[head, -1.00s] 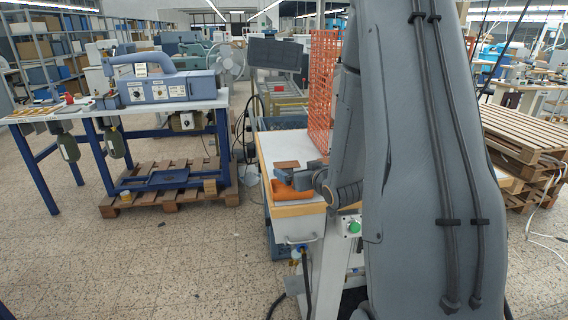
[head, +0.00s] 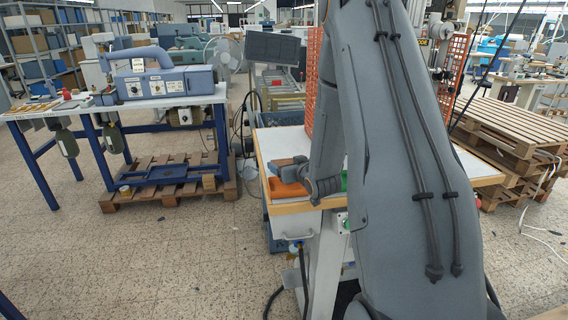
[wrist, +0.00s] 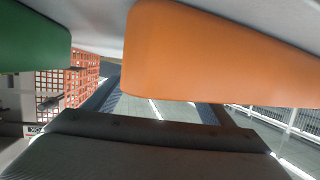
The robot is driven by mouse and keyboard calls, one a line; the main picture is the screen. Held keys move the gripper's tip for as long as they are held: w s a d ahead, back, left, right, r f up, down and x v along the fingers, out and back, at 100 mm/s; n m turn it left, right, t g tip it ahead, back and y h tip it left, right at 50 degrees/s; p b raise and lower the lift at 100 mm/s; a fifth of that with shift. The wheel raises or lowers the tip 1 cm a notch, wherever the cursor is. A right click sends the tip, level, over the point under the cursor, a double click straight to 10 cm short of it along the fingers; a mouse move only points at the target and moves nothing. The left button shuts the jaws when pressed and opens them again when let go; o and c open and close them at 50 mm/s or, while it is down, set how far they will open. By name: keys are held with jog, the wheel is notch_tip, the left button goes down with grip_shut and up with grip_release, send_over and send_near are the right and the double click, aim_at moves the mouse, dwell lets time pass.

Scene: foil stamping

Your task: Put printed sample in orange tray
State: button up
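The orange tray (head: 286,189) is at the front left corner of the white worktable, partly covered by my gripper. It fills the upper right of the wrist view (wrist: 215,55). My gripper (head: 288,168) is above or just behind the tray in the head view. Its dark grey body fills the bottom of the wrist view (wrist: 150,155), with a dark brownish strip along its edge. I cannot tell whether that strip is the printed sample. No printed sample shows clearly now. Whether the fingers are open or shut is not clear.
A green tray (head: 344,181) is right of the orange tray, mostly behind my arm; it also shows in the wrist view (wrist: 32,38). An orange mesh guard (head: 312,85) stands behind. A blue-legged bench (head: 160,100) is at the left, with open floor between.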

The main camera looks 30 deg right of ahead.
jog(key=c, duration=0.5)
jog(key=shift+r, duration=0.15)
